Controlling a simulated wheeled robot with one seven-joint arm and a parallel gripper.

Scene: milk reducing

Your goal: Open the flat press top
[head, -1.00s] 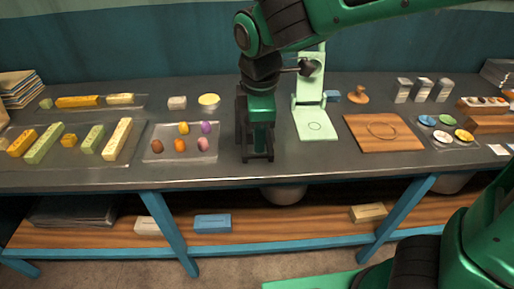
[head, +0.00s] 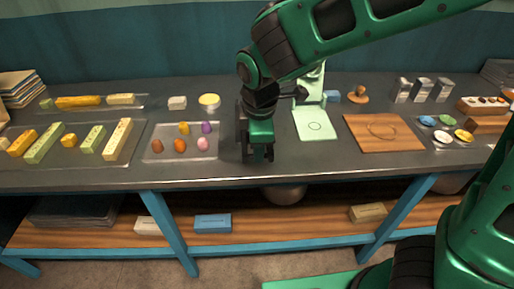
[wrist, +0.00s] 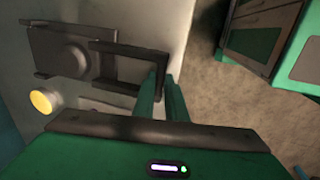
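The flat press appears as a dark plate with a round raised middle in the wrist view (wrist: 45,48). A dark U-shaped handle (wrist: 125,47) reaches from it towards my gripper. In the head view the press (head: 241,122) stands on the counter, mostly hidden behind my arm. My gripper (head: 260,155) points down at the counter's front part. In the wrist view its green fingers (wrist: 161,78) are close together at the handle's end bar. The bar seems to lie between them, but whether they grip it is unclear.
A light green press (head: 315,125) stands right of my gripper, with a wooden board (head: 383,133) beyond it. A tray of coloured pieces (head: 158,150) lies close on the left. A yellow dish (head: 209,100) also shows in the wrist view (wrist: 42,101). The counter's front edge is near.

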